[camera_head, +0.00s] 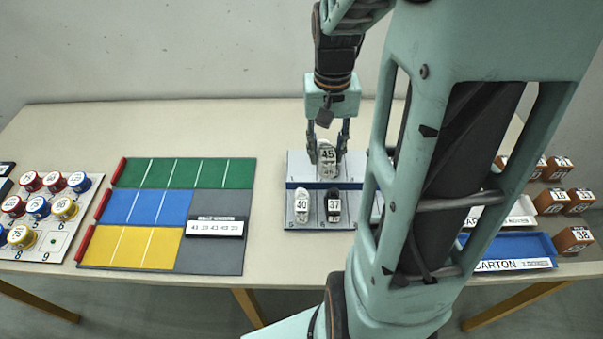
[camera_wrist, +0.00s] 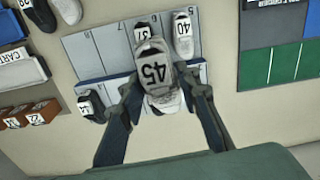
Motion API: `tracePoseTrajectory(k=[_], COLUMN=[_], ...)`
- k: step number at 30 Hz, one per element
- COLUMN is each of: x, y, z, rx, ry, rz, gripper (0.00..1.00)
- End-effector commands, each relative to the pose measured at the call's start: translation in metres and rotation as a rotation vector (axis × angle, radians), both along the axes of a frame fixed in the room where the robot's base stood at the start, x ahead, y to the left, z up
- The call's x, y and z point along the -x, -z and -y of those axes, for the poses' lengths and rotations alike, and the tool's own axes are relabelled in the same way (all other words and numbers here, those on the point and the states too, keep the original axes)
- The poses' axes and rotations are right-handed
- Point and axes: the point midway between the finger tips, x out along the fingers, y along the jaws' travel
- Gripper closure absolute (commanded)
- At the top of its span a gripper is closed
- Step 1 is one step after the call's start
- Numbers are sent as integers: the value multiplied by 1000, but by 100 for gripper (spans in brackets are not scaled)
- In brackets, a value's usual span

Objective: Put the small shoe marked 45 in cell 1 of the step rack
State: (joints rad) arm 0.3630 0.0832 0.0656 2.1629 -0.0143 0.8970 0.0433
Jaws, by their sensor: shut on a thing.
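My gripper (camera_head: 327,150) is shut on the small pale grey shoe marked 45 (camera_head: 328,167). It holds the shoe at the far row of the step rack (camera_head: 299,170). In the wrist view the shoe (camera_wrist: 151,52) shows between the fingers (camera_wrist: 157,98), its label reading upside down, with the rack (camera_wrist: 83,46) behind it. A pale shape lies under the label; I cannot tell whether it is the same shoe. Whether the held shoe touches the rack is unclear.
In the near row stand a white shoe marked 40 (camera_head: 301,208) and a dark shoe marked 37 (camera_head: 334,205). Another dark shoe (camera_wrist: 91,106) is in the far row. My arm hides the rack's right side. A colored board (camera_head: 150,205) lies left; a blue carton tray (camera_head: 535,245) lies right.

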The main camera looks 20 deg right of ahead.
Motion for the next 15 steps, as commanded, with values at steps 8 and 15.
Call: tracePoseTrajectory(k=[8, 15], x=[10, -31], y=[5, 24], z=[13, 6], rx=[-6, -7], ry=[65, 63], rz=[1, 0], gripper=[100, 100])
